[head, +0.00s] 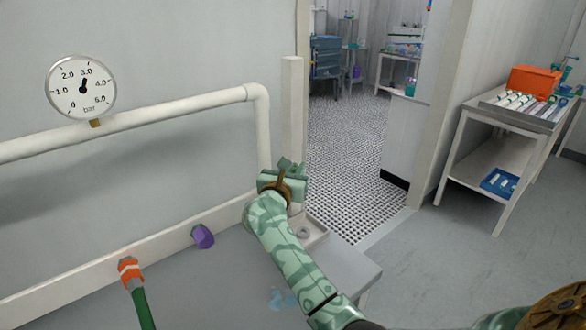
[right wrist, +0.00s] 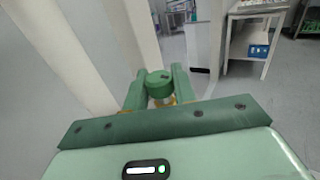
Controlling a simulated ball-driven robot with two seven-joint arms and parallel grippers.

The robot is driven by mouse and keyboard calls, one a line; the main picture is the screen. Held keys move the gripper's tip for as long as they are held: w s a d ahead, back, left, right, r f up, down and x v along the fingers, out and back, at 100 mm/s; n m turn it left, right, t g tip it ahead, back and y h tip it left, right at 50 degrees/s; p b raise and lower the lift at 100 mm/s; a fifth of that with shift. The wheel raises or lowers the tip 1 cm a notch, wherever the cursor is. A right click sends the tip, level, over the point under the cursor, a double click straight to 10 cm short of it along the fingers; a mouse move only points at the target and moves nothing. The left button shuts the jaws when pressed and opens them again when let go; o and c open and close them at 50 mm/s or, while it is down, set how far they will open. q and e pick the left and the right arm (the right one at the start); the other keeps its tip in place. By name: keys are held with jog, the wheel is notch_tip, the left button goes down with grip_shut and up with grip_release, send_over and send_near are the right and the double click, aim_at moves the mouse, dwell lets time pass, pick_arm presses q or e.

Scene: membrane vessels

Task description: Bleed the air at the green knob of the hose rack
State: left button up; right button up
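The hose rack has a white upper pipe (head: 170,112) that bends down at its right end, and a white lower rail (head: 100,280). A round gauge (head: 82,88) on the pipe has its needle near 3.0 bar. The green knob (right wrist: 159,84) shows in the right wrist view, between the two fingers of my right gripper (right wrist: 159,92). The fingers look closed against its sides. In the head view my right gripper (head: 283,180) is at the pipe's down-bent end and mostly hides the knob. My left gripper is not in view.
An orange fitting (head: 130,270) with a green hose (head: 143,308) and a purple fitting (head: 203,236) sit on the lower rail. A trolley (head: 470,130) with an orange box stands right.

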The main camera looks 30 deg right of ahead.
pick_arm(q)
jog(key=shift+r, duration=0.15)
pick_arm(e)
jog(key=shift+r+n+t+y+p, duration=0.2)
jog(key=shift+n+t+y+p, duration=0.5)
jog(key=shift+t+p, duration=0.15)
jog(key=n+t+y+p, duration=0.3)
jog(key=y, duration=0.1)
jog(key=shift+r, duration=0.1)
jog(key=n+t+y+p, duration=0.1)
jog(key=n+y+p, duration=0.1)
jog(key=n+y, duration=0.1)
jog(key=shift+d+t+y, duration=0.1)
jog(key=shift+t+y, duration=0.25)
jog(key=shift+y, duration=0.25)
jog(key=y, duration=0.1)
jog(key=n+y, duration=0.2)
jog(key=shift+f+t+p, duration=0.25)
jog(key=shift+t+p, duration=0.05)
jog(key=shift+p, duration=0.1)
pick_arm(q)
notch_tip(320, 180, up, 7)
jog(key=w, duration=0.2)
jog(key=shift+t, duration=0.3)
pick_arm(e)
jog(key=shift+n+y, duration=1.2)
jog(key=shift+y, duration=0.7)
jog(key=o, duration=1)
jog(key=shift+c, duration=0.2)
